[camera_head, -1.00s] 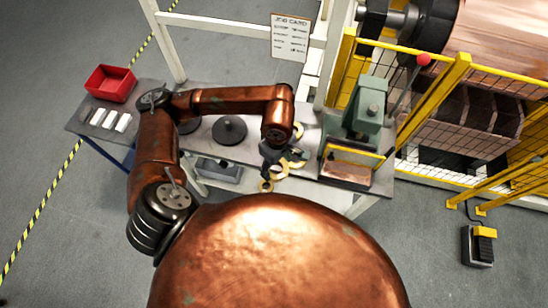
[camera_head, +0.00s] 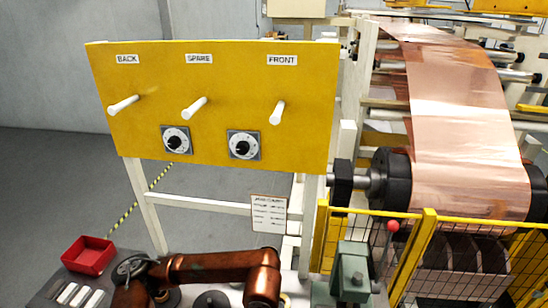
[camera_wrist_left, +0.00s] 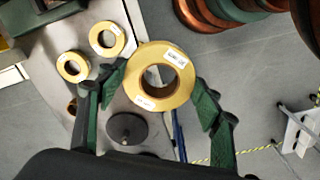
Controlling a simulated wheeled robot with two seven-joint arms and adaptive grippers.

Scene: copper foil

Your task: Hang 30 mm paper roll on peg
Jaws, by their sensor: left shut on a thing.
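A tan paper roll (camera_wrist_left: 168,103) with white labels sits between the fingers of my left gripper (camera_wrist_left: 158,80), which is shut on it. The label text is too small to read. Two smaller tan rolls (camera_wrist_left: 107,38) (camera_wrist_left: 73,66) lie on the bench to the left in the wrist view. In the head view, a yellow board carries three bare white pegs: the BACK peg (camera_head: 123,105), the SPARE peg (camera_head: 195,107) and the FRONT peg (camera_head: 277,113). My left gripper is below the head view, well under the board. My right gripper is in neither view.
The yellow board (camera_head: 225,75) also has two dials (camera_head: 176,140) (camera_head: 244,145). A job card (camera_head: 269,214) hangs below it. A red bin (camera_head: 88,255) stands at left. A green press (camera_head: 353,275) and yellow fence (camera_head: 415,245) stand at right.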

